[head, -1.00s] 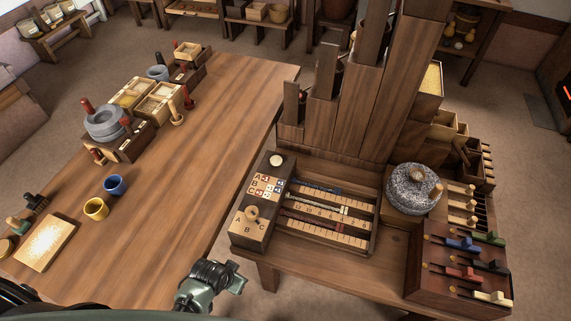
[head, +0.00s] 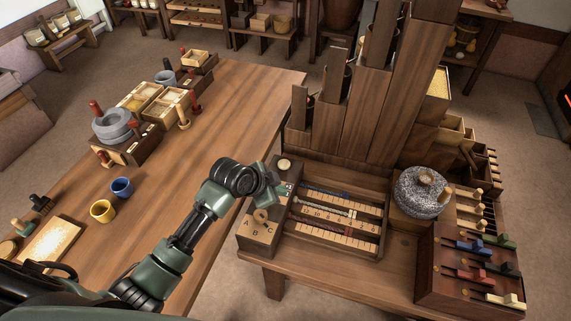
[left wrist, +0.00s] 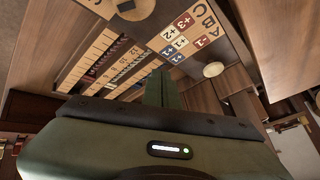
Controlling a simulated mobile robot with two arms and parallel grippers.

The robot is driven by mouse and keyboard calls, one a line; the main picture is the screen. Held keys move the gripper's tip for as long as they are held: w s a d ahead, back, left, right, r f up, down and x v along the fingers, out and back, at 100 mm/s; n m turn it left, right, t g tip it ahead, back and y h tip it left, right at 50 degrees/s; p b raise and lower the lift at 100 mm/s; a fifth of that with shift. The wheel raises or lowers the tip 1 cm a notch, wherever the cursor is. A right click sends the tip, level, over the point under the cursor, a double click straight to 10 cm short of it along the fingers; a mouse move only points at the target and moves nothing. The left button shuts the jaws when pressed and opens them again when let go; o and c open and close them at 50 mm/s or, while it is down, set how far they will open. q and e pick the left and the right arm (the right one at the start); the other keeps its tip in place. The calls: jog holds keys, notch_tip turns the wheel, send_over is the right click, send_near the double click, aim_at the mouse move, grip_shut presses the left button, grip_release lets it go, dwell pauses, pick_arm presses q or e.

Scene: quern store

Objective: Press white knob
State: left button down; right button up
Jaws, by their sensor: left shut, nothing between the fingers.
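The white knob (head: 284,165) is a small round cream button at the far end of the dark control box (head: 246,238). It also shows in the left wrist view (left wrist: 213,69), to the right of the fingertips. My left gripper (head: 284,191) is over the box's label area, just on the near side of the knob, and hides most of the labels. In the left wrist view its fingers (left wrist: 162,88) are together and empty. They look apart from the knob; the exact gap cannot be told. My right gripper is not in view.
A wooden selector knob (head: 261,215) is on the box's near end. Slider rows (head: 335,220) lie to its right, with a stone quern (head: 421,193) beyond. Tall wooden chutes (head: 355,120) rise behind. The long table (head: 200,130) at left has a clear middle.

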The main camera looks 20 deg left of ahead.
pick_arm(q)
jog(key=w+a+r+m+t, duration=0.1)
jog(key=w+r, duration=0.2)
jog(key=w, duration=0.3)
jog(key=w+a+r+m, duration=0.2)
jog(key=w+r, duration=0.2)
jog(key=w, duration=0.3)
jog(key=shift+w+a+t+h, duration=0.3)
jog(key=shift+t, duration=0.1)
jog(key=b, duration=0.7)
send_over(286, 162)
jog(key=s+a, duration=0.1)
jog(key=s, duration=0.1)
notch_tip(286, 162, down, 7)
jog(key=shift+w+f, duration=0.15)
jog(key=shift+f+b, duration=0.35)
jog(key=shift+f, duration=0.35)
jog(key=shift+f, duration=0.1)
jog(key=shift+f, duration=0.35)
jog(key=shift+f+b, duration=0.7)
jog(key=shift+f, duration=0.2)
dwell(0.8)
jog(key=shift+r, duration=0.15)
jog(key=shift+r+p, duration=1.15)
